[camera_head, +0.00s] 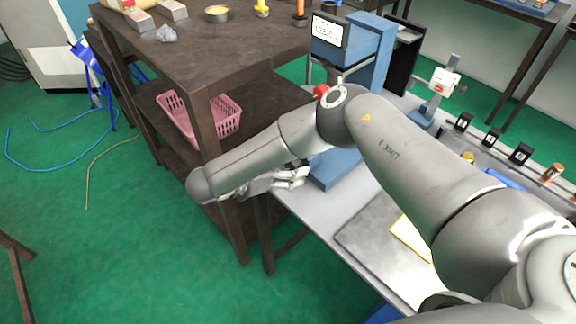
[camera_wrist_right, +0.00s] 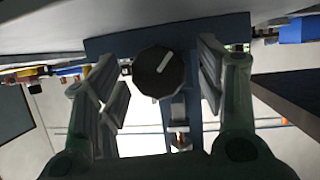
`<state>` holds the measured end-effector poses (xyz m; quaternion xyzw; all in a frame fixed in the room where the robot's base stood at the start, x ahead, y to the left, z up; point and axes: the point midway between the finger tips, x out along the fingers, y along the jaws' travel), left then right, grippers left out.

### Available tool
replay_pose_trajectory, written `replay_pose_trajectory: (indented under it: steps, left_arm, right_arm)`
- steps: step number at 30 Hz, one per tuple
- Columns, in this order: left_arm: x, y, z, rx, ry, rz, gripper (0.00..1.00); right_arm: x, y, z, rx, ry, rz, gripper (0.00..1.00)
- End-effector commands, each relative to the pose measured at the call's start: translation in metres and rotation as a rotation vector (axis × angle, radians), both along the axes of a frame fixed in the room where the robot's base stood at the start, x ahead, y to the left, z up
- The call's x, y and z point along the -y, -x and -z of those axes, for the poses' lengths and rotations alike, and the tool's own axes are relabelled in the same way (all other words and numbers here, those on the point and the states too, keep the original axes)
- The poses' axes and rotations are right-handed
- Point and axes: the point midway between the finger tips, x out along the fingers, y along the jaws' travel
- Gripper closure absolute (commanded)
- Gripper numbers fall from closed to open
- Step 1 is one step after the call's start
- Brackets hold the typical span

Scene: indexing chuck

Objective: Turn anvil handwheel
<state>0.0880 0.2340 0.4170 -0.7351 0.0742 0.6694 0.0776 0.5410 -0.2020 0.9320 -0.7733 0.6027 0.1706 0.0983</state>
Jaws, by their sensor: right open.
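The anvil handwheel (camera_wrist_right: 159,71) looks like a dark, many-sided knob with a white pointer line in the right wrist view. It sits in front of a blue column of the machine. My right gripper (camera_wrist_right: 162,80) is open, one finger on each side of the knob in the picture, with visible gaps on both sides. I cannot tell how deep the knob is between the fingers. In the head view my right gripper (camera_head: 292,178) is beside the blue machine (camera_head: 368,50) with the lit display; the handwheel is hidden there. My left gripper is not in view.
A brown shelf unit (camera_head: 190,50) with a pink basket (camera_head: 226,116) stands left, close to my right forearm. The green floor at left is mostly clear.

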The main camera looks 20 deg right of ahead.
Motion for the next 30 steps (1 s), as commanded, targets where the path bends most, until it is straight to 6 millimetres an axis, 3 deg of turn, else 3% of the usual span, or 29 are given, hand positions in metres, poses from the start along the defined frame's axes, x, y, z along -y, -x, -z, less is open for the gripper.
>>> replay_pose_trajectory:
  steps: [2,12,17,30]
  left_arm:
    - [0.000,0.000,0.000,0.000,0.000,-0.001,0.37]
    - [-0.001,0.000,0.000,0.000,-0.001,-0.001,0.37]
    - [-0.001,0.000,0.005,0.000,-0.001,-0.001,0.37]
    - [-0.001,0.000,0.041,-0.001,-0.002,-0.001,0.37]
  right_arm:
    - [0.000,0.000,0.000,0.000,0.000,0.000,0.39]
    - [0.000,0.000,0.000,0.000,0.000,0.000,0.82]
    - [-0.001,-0.001,0.001,-0.029,0.014,-0.003,0.82]
    - [-0.002,-0.004,0.004,-0.406,0.152,-0.001,0.82]
